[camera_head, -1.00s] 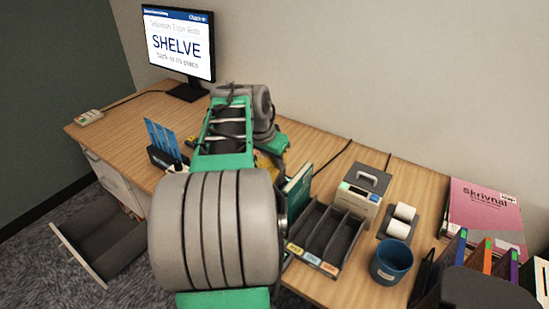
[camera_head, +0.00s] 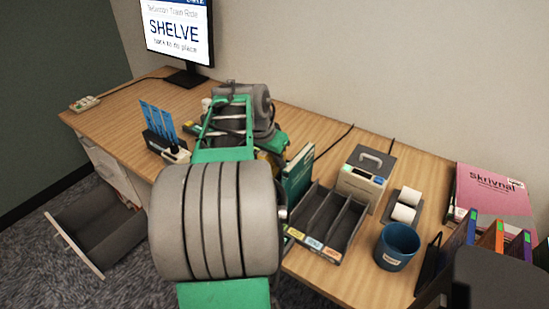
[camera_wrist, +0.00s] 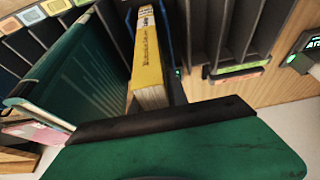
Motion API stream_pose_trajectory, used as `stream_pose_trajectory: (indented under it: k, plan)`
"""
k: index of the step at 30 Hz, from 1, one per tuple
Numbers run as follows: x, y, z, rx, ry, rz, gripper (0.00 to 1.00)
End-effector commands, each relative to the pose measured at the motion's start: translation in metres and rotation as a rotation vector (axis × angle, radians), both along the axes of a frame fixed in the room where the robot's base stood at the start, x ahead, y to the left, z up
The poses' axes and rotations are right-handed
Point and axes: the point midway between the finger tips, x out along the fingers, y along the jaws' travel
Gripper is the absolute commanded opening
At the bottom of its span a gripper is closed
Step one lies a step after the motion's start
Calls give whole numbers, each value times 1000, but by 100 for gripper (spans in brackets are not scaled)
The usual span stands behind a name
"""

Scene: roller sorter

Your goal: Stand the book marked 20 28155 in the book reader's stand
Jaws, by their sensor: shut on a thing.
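My gripper (camera_wrist: 175,125) fills the bottom of the wrist view with its green body and dark edge. A yellow book (camera_wrist: 150,60) with small dark print on its spine runs out from that edge, and the gripper appears shut on it. Its number is too small to read. The fingers are hidden. In the head view my arm covers most of the gripper, and a yellow patch shows beside it. A teal book (camera_head: 299,172) stands close to the right; it shows large at the left of the wrist view (camera_wrist: 75,70). I cannot tell which thing is the reader's stand.
A dark slotted tray (camera_head: 328,222) with coloured labels is right of the teal book. Another slotted rack (camera_wrist: 240,72) is right of the yellow book. An open drawer (camera_head: 92,235) sticks out at left.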

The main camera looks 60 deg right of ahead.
Motion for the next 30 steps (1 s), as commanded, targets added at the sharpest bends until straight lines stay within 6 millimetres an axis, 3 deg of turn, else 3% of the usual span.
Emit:
stream_pose_trajectory:
  k: [14, 15, 24, 30]
  plan:
    - [0, 0, -10, -1, -1, 0, 0]
    - [0, 0, -9, -1, -1, 0, 22]
    - [0, 0, -10, 0, 0, 0, 45]
    - [0, 0, -10, 1, 0, 0, 45]
